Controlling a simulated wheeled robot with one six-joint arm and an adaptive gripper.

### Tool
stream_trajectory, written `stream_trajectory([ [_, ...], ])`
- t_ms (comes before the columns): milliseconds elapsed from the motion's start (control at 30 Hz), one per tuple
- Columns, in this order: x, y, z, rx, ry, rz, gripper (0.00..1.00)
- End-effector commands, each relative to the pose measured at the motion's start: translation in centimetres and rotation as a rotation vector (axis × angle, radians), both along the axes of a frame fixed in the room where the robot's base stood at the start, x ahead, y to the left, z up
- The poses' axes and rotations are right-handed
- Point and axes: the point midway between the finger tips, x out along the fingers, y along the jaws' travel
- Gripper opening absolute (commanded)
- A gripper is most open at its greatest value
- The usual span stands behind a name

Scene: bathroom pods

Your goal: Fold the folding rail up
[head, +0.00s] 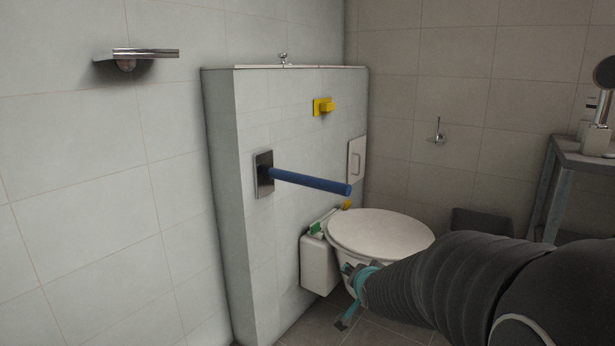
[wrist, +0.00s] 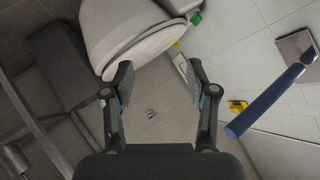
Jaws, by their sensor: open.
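The folding rail (head: 312,181) is a blue bar that sticks out from a metal plate (head: 264,174) on the half-height wall. It is lowered, close to level, with its free end near the toilet. In the wrist view the rail (wrist: 264,101) runs along the right side, with its metal plate (wrist: 297,47) at the upper right. My gripper (wrist: 159,72) is open and empty, and the rail is outside its fingers, to the right. In the head view my gripper (head: 346,293) is low in front of the toilet, below the rail's free end, partly hidden by my arm.
The toilet (head: 380,231) has its lid down beside the rail. A yellow fixture (head: 323,106) and a white plate (head: 357,158) are on the half-height wall. A metal holder (head: 145,54) is at upper left. A grey shelf stand (head: 577,158) is at right. Space left of the rail is clear.

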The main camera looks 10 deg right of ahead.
Motion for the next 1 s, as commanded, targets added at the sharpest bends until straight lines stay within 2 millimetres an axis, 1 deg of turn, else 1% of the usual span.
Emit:
stream_trajectory([
  [33,1.4,0.1,1.1,0.054,-0.078,-0.026,0.58],
  [100,2.9,0.5,3.0,0.143,-0.2,-0.052,0.58],
  [167,4.0,1.0,5.1,0.229,-0.307,-0.063,0.58],
  [200,4.5,1.4,6.6,0.29,-0.378,-0.064,0.58],
  [300,5.1,2.2,10.5,0.439,-0.539,-0.05,0.58],
  [400,5.0,2.8,13.1,0.577,-0.646,-0.033,0.58],
  [500,4.9,3.1,14.4,0.672,-0.698,-0.024,0.58],
  [633,5.0,3.1,14.6,0.726,-0.705,-0.031,0.58],
  [733,5.7,3.1,14.7,0.732,-0.703,-0.033,0.58],
  [867,7.4,3.1,14.9,0.731,-0.702,-0.033,0.58],
  [1000,10.0,3.2,15.3,0.73,-0.702,-0.034,0.58],
])
